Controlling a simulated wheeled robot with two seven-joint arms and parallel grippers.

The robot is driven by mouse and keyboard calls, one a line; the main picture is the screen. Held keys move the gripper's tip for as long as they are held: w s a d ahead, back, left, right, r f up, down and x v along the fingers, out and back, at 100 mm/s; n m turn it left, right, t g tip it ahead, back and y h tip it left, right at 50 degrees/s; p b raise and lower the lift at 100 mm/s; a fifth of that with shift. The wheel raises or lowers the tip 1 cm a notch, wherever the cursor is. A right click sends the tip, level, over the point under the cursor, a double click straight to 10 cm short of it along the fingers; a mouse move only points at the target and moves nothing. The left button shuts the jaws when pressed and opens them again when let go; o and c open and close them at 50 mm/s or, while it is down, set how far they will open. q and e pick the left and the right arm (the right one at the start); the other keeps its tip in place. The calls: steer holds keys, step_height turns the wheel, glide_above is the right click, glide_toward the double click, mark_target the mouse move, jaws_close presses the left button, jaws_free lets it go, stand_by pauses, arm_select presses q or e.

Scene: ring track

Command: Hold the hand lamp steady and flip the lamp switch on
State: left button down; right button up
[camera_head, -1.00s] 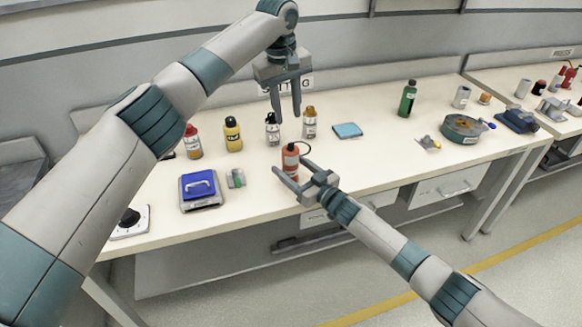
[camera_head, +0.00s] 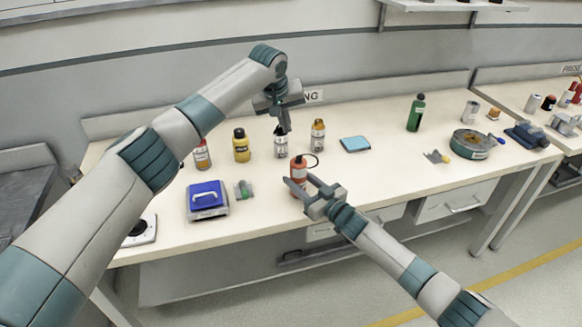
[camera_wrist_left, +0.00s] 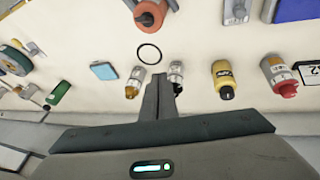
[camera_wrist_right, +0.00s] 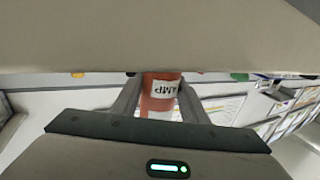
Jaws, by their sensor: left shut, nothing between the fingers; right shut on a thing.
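The hand lamp (camera_head: 298,173) is an orange-red cylinder with a dark ring at its side. It stands upright at the table's front part. My right gripper (camera_head: 300,183) is shut on the lamp from the front. In the right wrist view the lamp (camera_wrist_right: 161,98), with its white label, sits between the two fingers. My left gripper (camera_head: 286,130) is shut and empty, pointing down above and behind the lamp. In the left wrist view the lamp (camera_wrist_left: 150,12) is at the top edge, apart from the closed fingers (camera_wrist_left: 160,80). I cannot make out the switch.
Behind the lamp stand a silver bottle (camera_head: 281,146), an amber bottle (camera_head: 317,136) and a yellow bottle (camera_head: 241,147).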

arm_select(q)
steer(key=w+a+f+m+t+h, duration=0.3)
steer(key=w+a+f+m+t, duration=0.35)
steer(key=m, duration=0.55)
steer(key=s+f+m+g+h, duration=0.3)
steer(key=s+m+h, duration=0.9)
steer(key=s+m, duration=1.1)
steer(key=f+m, duration=0.1)
steer(key=m, duration=0.1)
steer(key=shift+s+m+h, duration=0.3)
steer(key=shift+m, duration=0.1)
steer(key=shift+f, duration=0.1)
